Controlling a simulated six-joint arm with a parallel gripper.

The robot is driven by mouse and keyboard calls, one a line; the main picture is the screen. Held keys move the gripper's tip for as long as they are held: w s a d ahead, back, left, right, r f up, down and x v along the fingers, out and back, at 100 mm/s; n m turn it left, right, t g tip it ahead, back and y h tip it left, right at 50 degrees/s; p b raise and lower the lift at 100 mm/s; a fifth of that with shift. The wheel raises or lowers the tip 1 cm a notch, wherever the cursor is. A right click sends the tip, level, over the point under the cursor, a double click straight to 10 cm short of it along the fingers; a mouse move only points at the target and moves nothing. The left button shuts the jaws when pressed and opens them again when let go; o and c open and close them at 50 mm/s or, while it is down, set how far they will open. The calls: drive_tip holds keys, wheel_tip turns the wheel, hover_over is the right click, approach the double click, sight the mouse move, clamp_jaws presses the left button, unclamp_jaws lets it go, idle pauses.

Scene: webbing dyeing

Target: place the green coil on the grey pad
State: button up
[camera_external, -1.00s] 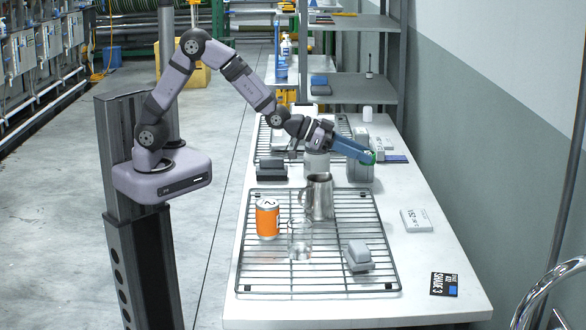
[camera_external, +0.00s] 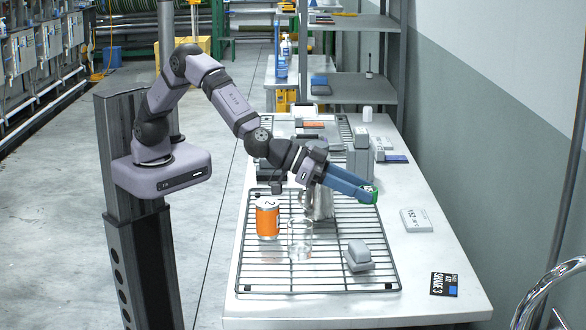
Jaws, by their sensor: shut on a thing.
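My gripper (camera_external: 366,191) reaches out over the right edge of the wire rack, above the table. It is shut on the green coil (camera_external: 375,197), which shows only as a small green piece at the fingertips; the fingers hide the rest. A grey block with a rounded top (camera_external: 358,254) lies on the front right of the rack, in front of and below my gripper. It may be the grey pad, but I cannot tell for sure.
An orange can (camera_external: 267,217) and a clear glass (camera_external: 300,240) stand on the wire rack (camera_external: 320,291). A metal pitcher (camera_external: 322,206) is partly hidden behind my gripper. A white box (camera_external: 416,220) and a black card (camera_external: 444,284) lie on the right. Grey boxes (camera_external: 359,160) stand behind.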

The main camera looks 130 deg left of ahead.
sight(351, 245)
drive_tip(key=shift+w+d+f, duration=0.1)
drive_tip(key=shift+d+f, duration=0.35)
drive_tip(key=shift+f, duration=1.25)
drive_tip(key=shift+w+d+f, duration=0.1)
drive_tip(key=shift+d+f, duration=0.35)
drive_tip(key=shift+f, duration=1.3)
drive_tip(key=shift+w+d+f, duration=0.1)
drive_tip(key=shift+d+f, duration=0.35)
drive_tip(key=shift+f, duration=1.25)
drive_tip(key=shift+f+b, duration=0.2)
drive_tip(key=shift+b, duration=0.1)
drive_tip(key=o, duration=1)
drive_tip(key=shift+o, duration=0.2)
drive_tip(key=shift+d+r, duration=0.1)
drive_tip(key=shift+r, duration=0.15)
drive_tip(key=b+v, duration=0.1)
drive_tip(key=v, duration=1.1)
